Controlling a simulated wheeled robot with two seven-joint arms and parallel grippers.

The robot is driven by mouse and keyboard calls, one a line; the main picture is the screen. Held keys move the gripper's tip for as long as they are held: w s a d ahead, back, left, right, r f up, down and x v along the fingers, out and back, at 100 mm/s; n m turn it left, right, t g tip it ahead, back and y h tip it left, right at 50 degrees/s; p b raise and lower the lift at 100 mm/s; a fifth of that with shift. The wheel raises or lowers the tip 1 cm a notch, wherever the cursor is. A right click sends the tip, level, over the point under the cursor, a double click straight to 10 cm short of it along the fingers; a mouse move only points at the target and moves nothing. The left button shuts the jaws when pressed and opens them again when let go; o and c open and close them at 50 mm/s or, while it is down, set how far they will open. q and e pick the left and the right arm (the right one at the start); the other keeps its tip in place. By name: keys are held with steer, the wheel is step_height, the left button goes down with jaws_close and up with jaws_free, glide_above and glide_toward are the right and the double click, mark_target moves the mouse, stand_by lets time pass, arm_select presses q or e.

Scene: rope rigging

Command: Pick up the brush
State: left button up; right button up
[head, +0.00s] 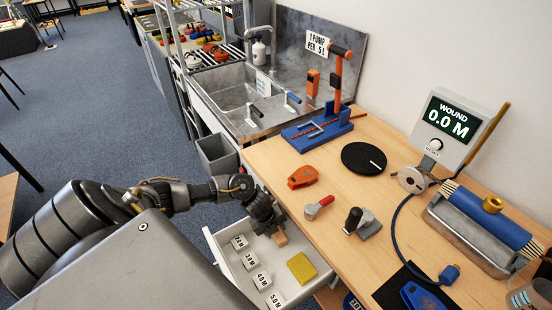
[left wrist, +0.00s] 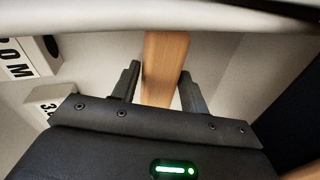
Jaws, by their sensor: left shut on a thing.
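My left gripper (head: 272,226) reaches down into the open drawer (head: 211,243) at the table's front edge. It is shut on a wooden bar, which I take to be the handle of the brush (head: 280,238). In the left wrist view the plain wooden brush handle (left wrist: 163,70) stands between the two fingers (left wrist: 158,85). No bristles show in either view. My right gripper is not in view.
The drawer also holds several white labelled blocks (head: 262,280) and a yellow block (head: 302,267). An orange tool (head: 302,177), a red-handled tool (head: 319,207) and a black-knobbed item (head: 363,222) lie on the table (head: 290,224) nearby. A grey bin (head: 216,155) stands behind the gripper.

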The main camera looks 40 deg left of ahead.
arm_select(q)
steer(key=shift+s, duration=0.1)
steer(key=shift+c, duration=0.9)
steer(key=shift+s+r, duration=0.35)
steer(key=shift+s, duration=0.05)
steer(key=shift+c, duration=1.2)
steer(key=s+r, duration=0.2)
steer(key=s, duration=0.2)
steer(key=s+r, duration=0.3)
steer(key=s, duration=0.1)
steer(key=s+d+r, duration=0.1)
steer(key=s+r, duration=0.1)
steer(key=s, duration=0.3)
steer(key=shift+d+r+p, duration=0.1)
steer(key=shift+r+p, duration=0.05)
steer(key=shift+p, duration=0.15)
